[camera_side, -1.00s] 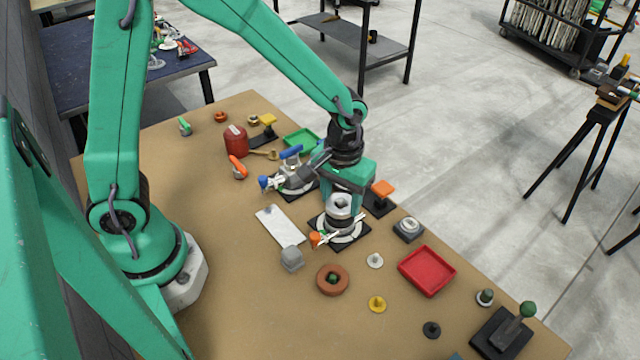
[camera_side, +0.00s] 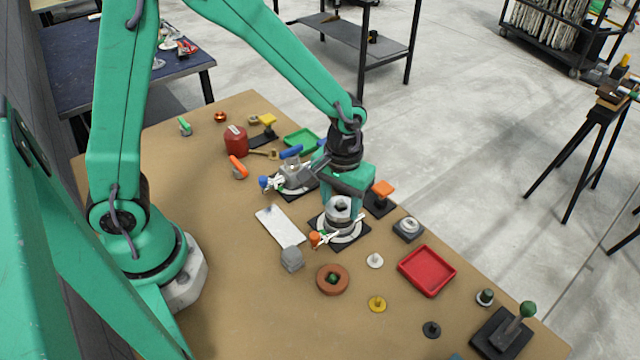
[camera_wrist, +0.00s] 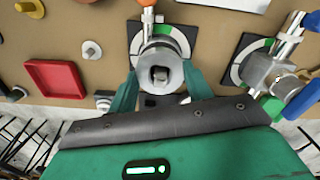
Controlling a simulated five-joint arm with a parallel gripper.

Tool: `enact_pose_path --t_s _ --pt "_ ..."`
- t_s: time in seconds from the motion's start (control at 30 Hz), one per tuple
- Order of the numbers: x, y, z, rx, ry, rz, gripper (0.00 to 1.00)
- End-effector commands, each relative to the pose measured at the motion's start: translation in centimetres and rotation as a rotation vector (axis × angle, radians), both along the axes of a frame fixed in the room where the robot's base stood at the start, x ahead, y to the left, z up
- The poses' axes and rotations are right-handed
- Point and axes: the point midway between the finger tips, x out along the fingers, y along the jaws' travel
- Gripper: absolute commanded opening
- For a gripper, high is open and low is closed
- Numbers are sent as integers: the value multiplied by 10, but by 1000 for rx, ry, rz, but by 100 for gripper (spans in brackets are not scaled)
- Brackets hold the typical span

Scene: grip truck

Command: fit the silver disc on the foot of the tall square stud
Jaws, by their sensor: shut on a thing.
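My gripper (camera_wrist: 161,82) points down over a dark square plate with a white and green ring (camera_wrist: 184,40), its two green fingers closed on the sides of a round silver piece, which I take to be the silver disc (camera_wrist: 148,66). A square stud end (camera_wrist: 159,74) shows in the middle of the disc. In the side view the disc (camera_side: 331,217) sits low between the fingers of my gripper (camera_side: 339,206), above the ring plate (camera_side: 354,236). How far down the stud the disc is, I cannot tell; the stud's foot is hidden.
An orange-tipped fitting (camera_side: 316,238) sticks out at the plate's near left. A similar plate with a blue-handled silver fitting (camera_side: 293,172) is close behind. An orange-topped post (camera_side: 383,188), a grey block (camera_side: 292,258) and a red tray (camera_side: 427,270) stand around. Bare board lies at front left.

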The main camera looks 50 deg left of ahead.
Motion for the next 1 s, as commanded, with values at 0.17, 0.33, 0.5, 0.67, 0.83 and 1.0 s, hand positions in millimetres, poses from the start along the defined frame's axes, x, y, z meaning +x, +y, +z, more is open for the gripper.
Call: enact_pose_path --t_s 0.17,0.33,0.5,0.67,0.83,1.0 --pt "0 0 0 0 0 0 26" --pt "0 0 -1 0 -1 0 26" --pt "0 0 -3 0 -1 0 26" --pt "0 0 -4 0 -1 0 26" --pt "0 0 -4 0 -1 0 73" --pt "0 0 -4 0 0 0 75"
